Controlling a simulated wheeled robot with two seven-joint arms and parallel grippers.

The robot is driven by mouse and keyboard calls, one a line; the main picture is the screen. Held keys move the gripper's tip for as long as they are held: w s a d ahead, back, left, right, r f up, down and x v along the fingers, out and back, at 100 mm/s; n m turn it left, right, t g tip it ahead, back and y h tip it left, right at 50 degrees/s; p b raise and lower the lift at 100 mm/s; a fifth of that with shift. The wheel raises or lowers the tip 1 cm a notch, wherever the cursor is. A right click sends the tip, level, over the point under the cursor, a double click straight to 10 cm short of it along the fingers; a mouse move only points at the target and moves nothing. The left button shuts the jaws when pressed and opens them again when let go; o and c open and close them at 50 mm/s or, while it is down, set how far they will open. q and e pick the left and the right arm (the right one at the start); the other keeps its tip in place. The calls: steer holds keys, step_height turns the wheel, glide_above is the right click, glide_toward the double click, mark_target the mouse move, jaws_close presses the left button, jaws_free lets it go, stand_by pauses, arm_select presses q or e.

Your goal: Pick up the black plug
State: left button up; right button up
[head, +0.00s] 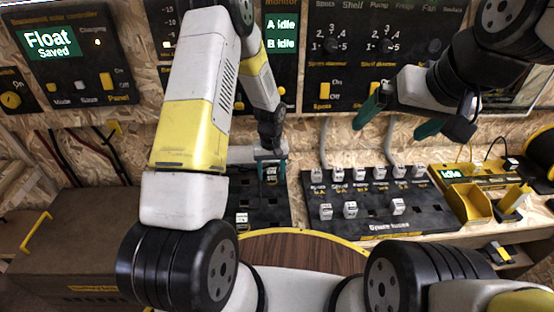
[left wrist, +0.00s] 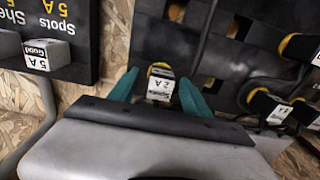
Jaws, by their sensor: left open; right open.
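No single item stands out clearly as the black plug. My right gripper (head: 400,115) is open and empty, raised in front of the wall panels.
A black "Spare fuses" board (head: 375,222) holds several white fuses to the right. A yellow bin (head: 470,203) stands beside a yellow unit reading "Idle" (head: 452,174), with a black cable nearby. A brown box (head: 75,245) fills the left. A round wooden top (head: 300,252) is in front.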

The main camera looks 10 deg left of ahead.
arm_select(q)
steer(key=shift+c, duration=0.3)
jaws_close()
